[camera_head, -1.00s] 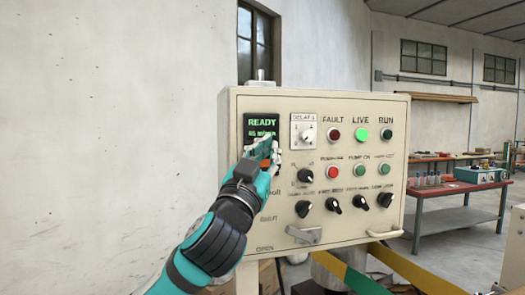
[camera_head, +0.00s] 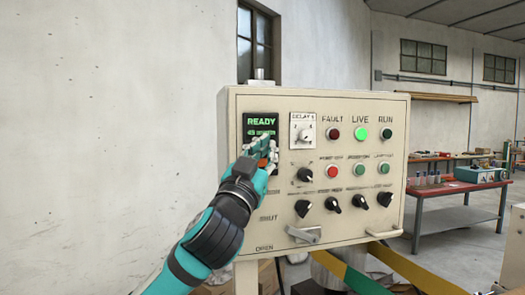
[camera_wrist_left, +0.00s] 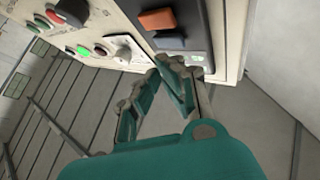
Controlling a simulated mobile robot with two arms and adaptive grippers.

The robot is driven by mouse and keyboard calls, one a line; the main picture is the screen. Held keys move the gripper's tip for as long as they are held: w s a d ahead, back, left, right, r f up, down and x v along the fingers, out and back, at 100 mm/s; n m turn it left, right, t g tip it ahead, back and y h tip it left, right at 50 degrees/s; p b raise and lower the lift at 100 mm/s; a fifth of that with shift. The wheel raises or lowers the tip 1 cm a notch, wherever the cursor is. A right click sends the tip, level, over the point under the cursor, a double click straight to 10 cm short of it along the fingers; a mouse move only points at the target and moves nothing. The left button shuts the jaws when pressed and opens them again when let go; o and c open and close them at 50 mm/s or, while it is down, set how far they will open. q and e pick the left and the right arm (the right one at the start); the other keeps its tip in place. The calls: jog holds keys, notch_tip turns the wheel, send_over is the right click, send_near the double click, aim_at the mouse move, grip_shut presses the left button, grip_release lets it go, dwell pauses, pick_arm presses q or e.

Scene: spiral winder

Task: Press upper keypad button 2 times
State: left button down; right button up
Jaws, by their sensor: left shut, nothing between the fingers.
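A cream control panel (camera_head: 405,235) stands ahead, with a dark screen (camera_head: 262,122) reading READY in green at its upper left. The keypad shows in the left wrist view as a dark plate with an orange button (camera_wrist_left: 157,18) and a dark grey button (camera_wrist_left: 170,41). That view is turned, so the dark grey button, nearer the screen, looks like the upper one. My left gripper (camera_head: 266,146) is shut and empty at the screen's lower part, covering most of the keypad in the head view. Its fingertips (camera_wrist_left: 168,64) are close to the dark button; contact cannot be told. My right gripper is not in view.
A delay dial (camera_head: 303,131) is right of the screen. Lamps, buttons and black knobs (camera_head: 333,204) fill the panel's right side. A handle (camera_head: 303,234) juts out below. A red workbench (camera_head: 455,188) stands behind on the right. The wall side at left is clear.

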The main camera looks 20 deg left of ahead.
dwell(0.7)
pick_arm(q)
jog(key=shift+w, duration=0.15)
jog(key=shift+w+a, duration=0.25)
jog(key=shift+w+a, duration=0.25)
jog(key=shift+w, duration=0.1)
dwell(0.8)
dwell(0.3)
jog(key=shift+s+d, duration=0.45)
jog(key=shift+s, duration=0.2)
jog(key=shift+s, duration=0.1)
